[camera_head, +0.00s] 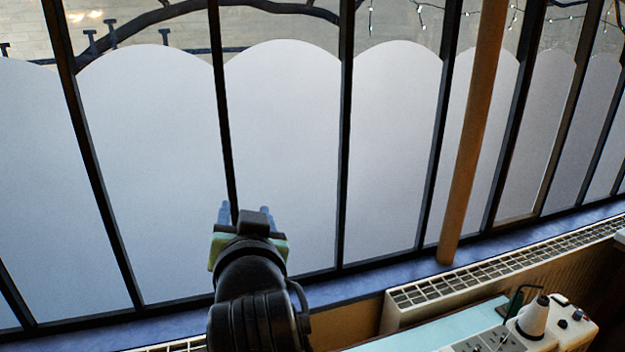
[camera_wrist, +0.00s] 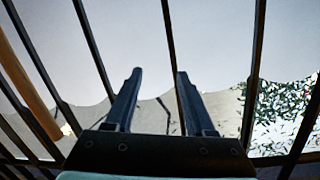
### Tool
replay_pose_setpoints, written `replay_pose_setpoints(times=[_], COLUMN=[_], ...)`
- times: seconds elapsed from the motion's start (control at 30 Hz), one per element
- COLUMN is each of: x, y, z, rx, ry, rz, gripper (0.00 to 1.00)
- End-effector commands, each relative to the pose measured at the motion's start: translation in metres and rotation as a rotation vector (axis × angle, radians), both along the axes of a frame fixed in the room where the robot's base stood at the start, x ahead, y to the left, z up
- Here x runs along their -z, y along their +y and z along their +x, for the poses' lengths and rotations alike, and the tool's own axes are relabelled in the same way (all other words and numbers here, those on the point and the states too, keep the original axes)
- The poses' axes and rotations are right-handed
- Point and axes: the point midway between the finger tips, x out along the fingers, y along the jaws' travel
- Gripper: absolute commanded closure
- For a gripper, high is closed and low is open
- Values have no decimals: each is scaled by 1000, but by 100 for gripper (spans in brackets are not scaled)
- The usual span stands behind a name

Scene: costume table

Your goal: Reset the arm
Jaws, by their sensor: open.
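My gripper (camera_head: 236,213) is at the lower middle of the head view, raised in front of the window panes. My dark arm reaches up to it from the bottom edge. In the wrist view my gripper (camera_wrist: 158,77) shows two dark fingers spread apart with nothing between them. No object is held.
Frosted window panes (camera_head: 285,150) with dark bars fill most of the head view. A brown pole (camera_head: 473,140) stands at the right. A radiator (camera_head: 500,280) runs under the blue sill. A pale blue surface (camera_head: 440,328) carries a power strip (camera_head: 490,340) and a white cone-shaped item (camera_head: 534,316).

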Motion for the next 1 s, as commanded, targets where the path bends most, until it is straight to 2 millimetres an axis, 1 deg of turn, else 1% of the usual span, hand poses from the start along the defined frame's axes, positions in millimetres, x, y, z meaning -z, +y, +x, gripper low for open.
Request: replay_pose_setpoints(times=[0.03, 0.07, 0.1, 0.17, 0.2, 0.27, 0.3, 0.4, 0.5, 0.6, 0.7, 1.0], x=[-39, -61, -88, -127, -151, -183, -200, -234, -252, -261, -263, -262], y=[-7, -12, -20, -32, -40, -53, -61, -77, -87, -93, -94, -93], z=[-11, -19, -30, -51, -67, -92, -108, -146, -173, -186, -189, -188], rx=[11, 21, 40, 72, 97, 140, 166, 234, 281, 309, 315, 312], ry=[-122, -191, -283, -417, -503, -621, -692, -835, -925, -969, -979, -975], rz=[-9, -17, -29, -48, -62, -85, -98, -129, -151, -163, -166, -164], gripper=[45, 45, 45, 45, 45, 45, 45, 45, 45, 45, 45, 45])
